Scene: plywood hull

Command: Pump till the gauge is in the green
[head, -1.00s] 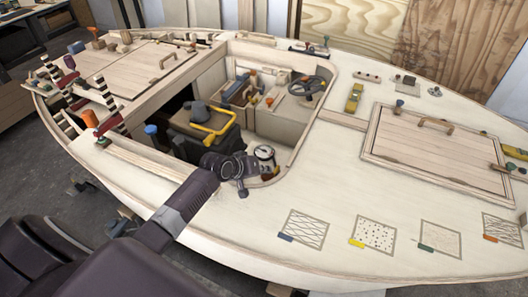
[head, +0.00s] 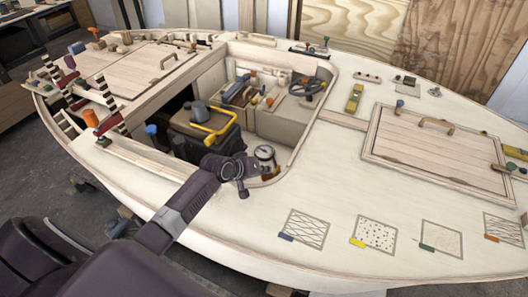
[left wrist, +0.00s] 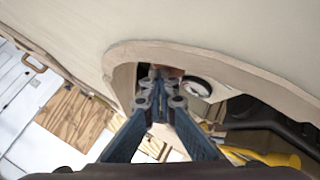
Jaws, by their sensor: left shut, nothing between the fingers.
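A round gauge (head: 265,152) with a white dial and dark rim stands at the near end of the cockpit opening. Its needle and colours are too small to read. It also shows in the left wrist view (left wrist: 197,87), partly cut by the wooden rim. My left gripper (head: 242,188) is over the near cockpit edge, just left of and in front of the gauge. In the left wrist view its fingers (left wrist: 160,84) are together and empty, in front of a small reddish-brown part (left wrist: 168,71) under the rim. I cannot tell whether they touch it. No pump handle can be clearly made out.
The wooden cockpit rim (head: 303,132) surrounds the opening closely. A steering wheel (head: 306,86) is further back. The deck right of the gripper is mostly clear.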

